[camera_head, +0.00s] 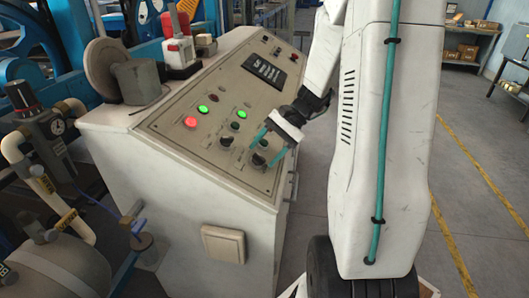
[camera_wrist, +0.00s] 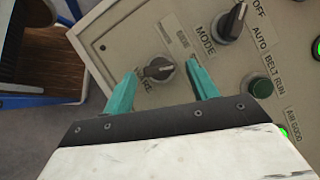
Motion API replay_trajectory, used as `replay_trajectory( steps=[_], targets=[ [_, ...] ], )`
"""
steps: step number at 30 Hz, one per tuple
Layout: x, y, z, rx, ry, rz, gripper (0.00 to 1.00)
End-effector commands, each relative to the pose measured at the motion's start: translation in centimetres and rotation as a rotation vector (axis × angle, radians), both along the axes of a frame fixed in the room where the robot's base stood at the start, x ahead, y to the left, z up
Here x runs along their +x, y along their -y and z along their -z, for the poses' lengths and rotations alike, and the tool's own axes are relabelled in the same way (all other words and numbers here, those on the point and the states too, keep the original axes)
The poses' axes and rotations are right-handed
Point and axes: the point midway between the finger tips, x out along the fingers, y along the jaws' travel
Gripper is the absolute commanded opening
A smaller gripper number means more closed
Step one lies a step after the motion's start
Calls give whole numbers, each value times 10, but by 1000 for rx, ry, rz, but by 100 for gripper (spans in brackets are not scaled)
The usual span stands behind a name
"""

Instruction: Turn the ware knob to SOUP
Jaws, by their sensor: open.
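The ware knob (camera_wrist: 158,70) is a dark knob on a round grey base, in the wrist view. Its label is partly covered by a finger, with only "RE" legible, and the SOUP mark cannot be read. The knob also shows small on the sloped panel in the head view (camera_head: 258,160). My gripper (camera_wrist: 161,69) is open, with one teal finger on either side of the knob and gaps visible between. In the head view my gripper (camera_head: 260,156) reaches down to the panel's lower right. Whether the fingertips touch the panel cannot be told.
The mode knob (camera_wrist: 232,20) and a green belt run button (camera_wrist: 260,88) are close to the right finger. The white console (camera_head: 180,200) carries lit red (camera_head: 190,122) and green lamps. A grinder-like wheel (camera_head: 105,68) stands at its left end. Open floor lies right.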

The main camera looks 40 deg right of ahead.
Motion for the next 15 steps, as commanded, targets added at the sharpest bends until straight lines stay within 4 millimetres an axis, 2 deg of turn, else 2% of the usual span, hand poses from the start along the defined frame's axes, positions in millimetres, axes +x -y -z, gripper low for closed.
replay_trajectory(
  steps=[9, 15],
  targets=[
    [-10, 37, -37, -2, 2, 3, 58],
    [-13, 47, -47, -1, 0, 2, 58]
  ],
)
